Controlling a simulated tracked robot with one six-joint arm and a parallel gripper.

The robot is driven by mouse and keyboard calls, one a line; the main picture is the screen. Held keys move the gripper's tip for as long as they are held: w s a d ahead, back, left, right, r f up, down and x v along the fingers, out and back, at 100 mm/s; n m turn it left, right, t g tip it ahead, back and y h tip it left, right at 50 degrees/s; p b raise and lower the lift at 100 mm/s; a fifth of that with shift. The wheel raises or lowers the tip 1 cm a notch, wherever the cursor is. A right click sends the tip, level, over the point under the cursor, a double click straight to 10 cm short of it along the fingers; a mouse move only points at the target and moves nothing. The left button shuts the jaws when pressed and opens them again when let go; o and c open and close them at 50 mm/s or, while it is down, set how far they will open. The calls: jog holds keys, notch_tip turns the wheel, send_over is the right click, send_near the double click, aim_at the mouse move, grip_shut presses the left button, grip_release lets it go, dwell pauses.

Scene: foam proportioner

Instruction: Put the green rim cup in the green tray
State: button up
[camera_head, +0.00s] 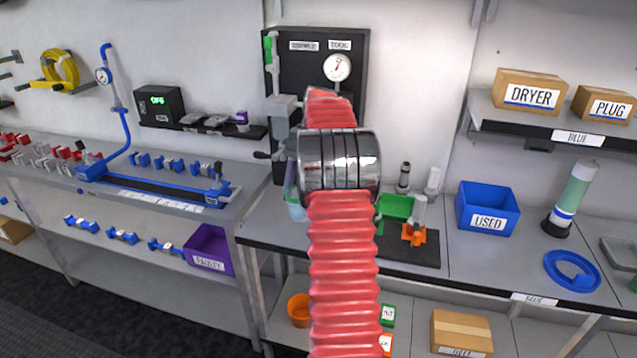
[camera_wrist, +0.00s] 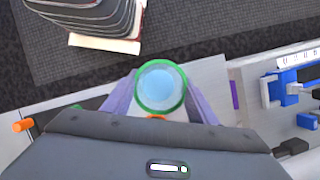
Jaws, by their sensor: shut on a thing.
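The green rim cup (camera_wrist: 161,87) is held between the two purple fingers of my gripper (camera_wrist: 160,97) in the wrist view. I look into its round open top, a green ring around a pale blue inside. In the head view my arm hides most of my gripper (camera_head: 290,186), and a pale bluish piece of the cup (camera_head: 297,211) shows just below it, left of the arm. The green tray (camera_head: 398,206) is on the bench right of my arm, and the arm covers its left side.
A blue USED bin (camera_head: 487,209), a clear cylinder (camera_head: 577,190) and a blue ring (camera_head: 571,271) stand on the bench to the right. An orange stand (camera_head: 414,235) is just in front of the tray. A black gauge panel (camera_head: 337,45) rises behind my arm.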

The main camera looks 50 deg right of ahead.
jog(key=w+a+f+n+g+h, duration=0.1)
jog(key=w+a+f+n, duration=0.2)
jog(key=a, duration=1)
jog(key=w+a+f+n+g+h, duration=0.1)
jog(key=w+a+f+n+g, duration=0.1)
jog(key=a+n, duration=0.7)
jog(key=w+a+f+n+g+h, duration=0.1)
jog(key=w+a+f+n, duration=0.3)
jog(key=a, duration=1.5)
notch_tip(320, 180, down, 2)
jog(key=shift+w+f+n+g+h, duration=0.15)
jog(key=shift+w+n+g+h, duration=0.3)
jog(key=shift+n, duration=0.45)
jog(key=shift+s, duration=0.1)
jog(key=shift+a, duration=0.1)
